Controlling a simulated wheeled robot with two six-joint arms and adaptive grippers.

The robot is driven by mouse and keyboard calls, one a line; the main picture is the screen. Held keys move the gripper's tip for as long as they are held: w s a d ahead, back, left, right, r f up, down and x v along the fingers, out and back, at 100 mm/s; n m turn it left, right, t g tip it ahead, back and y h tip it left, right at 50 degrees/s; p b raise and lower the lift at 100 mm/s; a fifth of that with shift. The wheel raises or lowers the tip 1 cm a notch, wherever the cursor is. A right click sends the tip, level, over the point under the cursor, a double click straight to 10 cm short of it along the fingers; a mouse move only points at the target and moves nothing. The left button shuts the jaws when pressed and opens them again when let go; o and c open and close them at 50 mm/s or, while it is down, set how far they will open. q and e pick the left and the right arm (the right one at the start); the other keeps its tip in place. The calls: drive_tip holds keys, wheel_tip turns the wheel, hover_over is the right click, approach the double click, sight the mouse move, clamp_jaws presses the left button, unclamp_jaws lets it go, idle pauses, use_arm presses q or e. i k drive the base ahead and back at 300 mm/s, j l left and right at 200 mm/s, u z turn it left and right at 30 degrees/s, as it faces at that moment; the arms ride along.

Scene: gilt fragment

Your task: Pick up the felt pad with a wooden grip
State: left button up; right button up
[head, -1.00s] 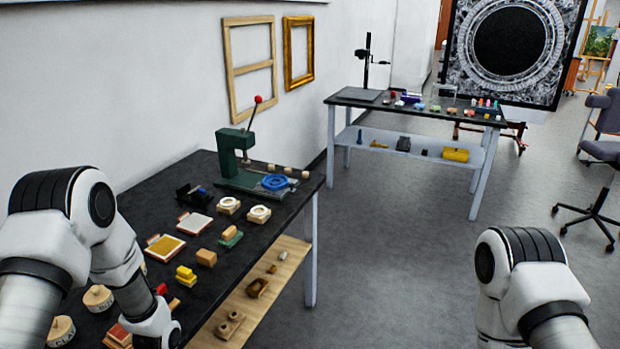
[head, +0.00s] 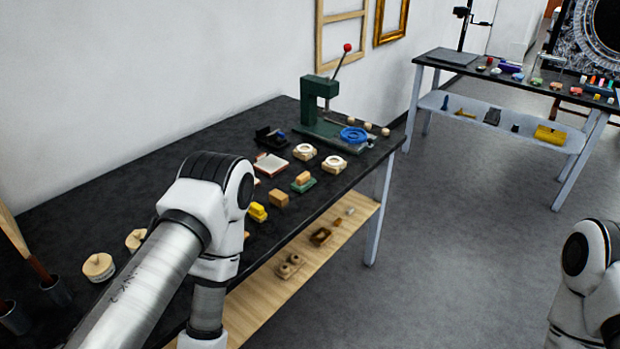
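A small green pad with a wooden block on top (head: 303,182), which looks like the felt pad with a wooden grip, lies on the black table (head: 130,190) near its front edge. A plain wooden block (head: 278,198) lies just in front and left of it. My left arm crosses the table's front left of the pad, apart from it, and hides part of the tabletop. My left gripper is below the picture. My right arm shows only at the lower right edge, over the floor, and its gripper is out of view.
A green lever press (head: 320,105) and blue ring (head: 354,135) stand behind the pad. Two pale round-topped blocks (head: 334,163), a red-edged tray (head: 271,165) and a yellow block (head: 257,212) are near. Lidded wooden pots (head: 98,267) sit left. A wooden shelf (head: 265,290) runs below.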

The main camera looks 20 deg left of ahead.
sight(304, 181)
drive_tip(key=i+l+u, duration=0.1)
drive_tip(key=u, duration=1.6)
drive_tip(key=l+u, duration=0.25)
drive_tip(key=l, duration=0.25)
drive_tip(key=l+u, duration=0.25)
drive_tip(key=l, duration=0.2)
drive_tip(key=k+l+u, duration=0.25)
drive_tip(key=l, duration=0.2)
drive_tip(key=l+u, duration=0.25)
drive_tip(key=l, duration=0.25)
